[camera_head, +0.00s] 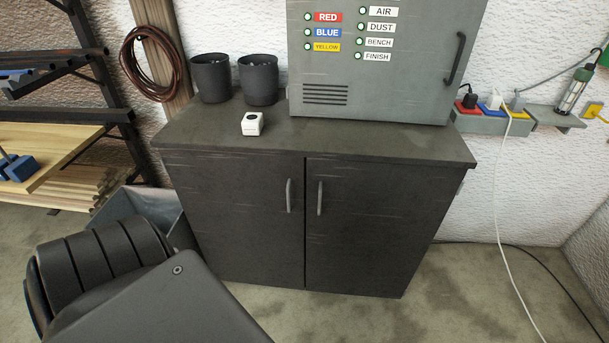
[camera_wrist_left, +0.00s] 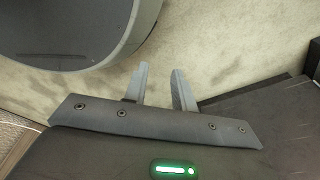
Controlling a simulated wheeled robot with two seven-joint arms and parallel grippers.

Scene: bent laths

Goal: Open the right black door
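The black cabinet has two doors, both shut. The right black door (camera_head: 369,230) has a short upright grey handle (camera_head: 320,198) near its left edge. The left black door (camera_head: 246,215) has a similar handle (camera_head: 289,196) near its right edge. In the head view one of my arms fills the lower left, and no gripper shows. In the left wrist view my left gripper (camera_wrist_left: 160,84) has its two fingers apart, with bare floor between them and nothing held. It is away from the door handles. My right gripper is in neither view.
On the cabinet top (camera_head: 360,138) stand two black cups (camera_head: 259,80), a small white box (camera_head: 252,123) and a grey control box (camera_head: 385,60). A grey bin (camera_head: 140,210) stands left of the cabinet. A white cable (camera_head: 502,230) hangs at right. Floor in front is clear.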

